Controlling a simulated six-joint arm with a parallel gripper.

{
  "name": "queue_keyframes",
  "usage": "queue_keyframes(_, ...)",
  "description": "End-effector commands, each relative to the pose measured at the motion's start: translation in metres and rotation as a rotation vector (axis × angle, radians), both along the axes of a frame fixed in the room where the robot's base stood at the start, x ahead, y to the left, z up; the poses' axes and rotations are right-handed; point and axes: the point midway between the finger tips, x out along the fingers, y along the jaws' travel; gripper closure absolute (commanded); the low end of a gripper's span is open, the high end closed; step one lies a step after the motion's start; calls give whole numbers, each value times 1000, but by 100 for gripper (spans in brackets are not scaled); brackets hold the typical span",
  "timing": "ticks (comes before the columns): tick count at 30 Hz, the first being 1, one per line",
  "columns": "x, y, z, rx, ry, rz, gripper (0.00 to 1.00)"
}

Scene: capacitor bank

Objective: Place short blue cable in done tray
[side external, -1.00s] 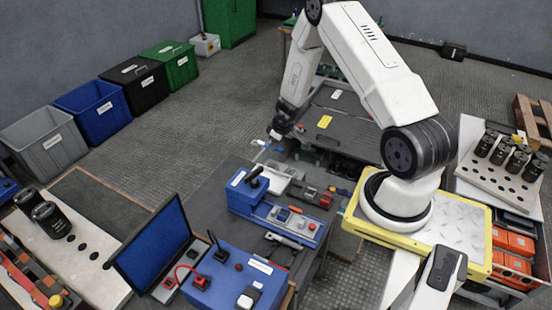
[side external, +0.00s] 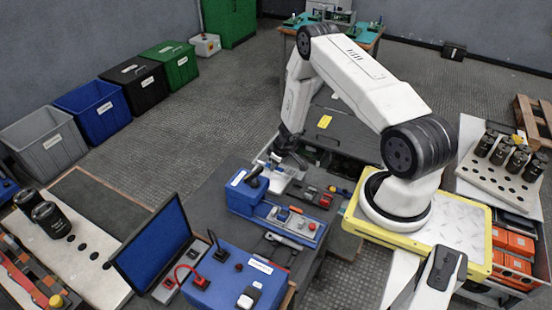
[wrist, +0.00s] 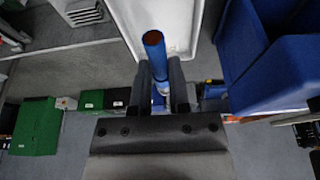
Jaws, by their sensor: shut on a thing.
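The short blue cable (wrist: 153,48) shows in the wrist view as a blue cylinder with a brownish end, between the two fingers of my gripper (wrist: 160,85). My gripper is shut on it. The white tray (wrist: 197,25) lies behind and beyond the cable in the wrist view. In the side view my gripper (side external: 276,155) is low, just above the white tray (side external: 290,186) at the far end of the dark bench. The cable is too small to make out clearly there, and I cannot tell whether it touches the tray.
A blue tester (side external: 250,200) stands right beside the tray, with a dark upright handle close to my gripper. A red and grey tool (side external: 318,196) lies to the right of the tray.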

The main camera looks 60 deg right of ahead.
Motion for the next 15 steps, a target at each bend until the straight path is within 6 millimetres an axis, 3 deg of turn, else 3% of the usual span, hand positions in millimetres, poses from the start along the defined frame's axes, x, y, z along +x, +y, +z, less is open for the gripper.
queue_keyframes(15, 0, 0, -30, 0, 0, 0, 100)
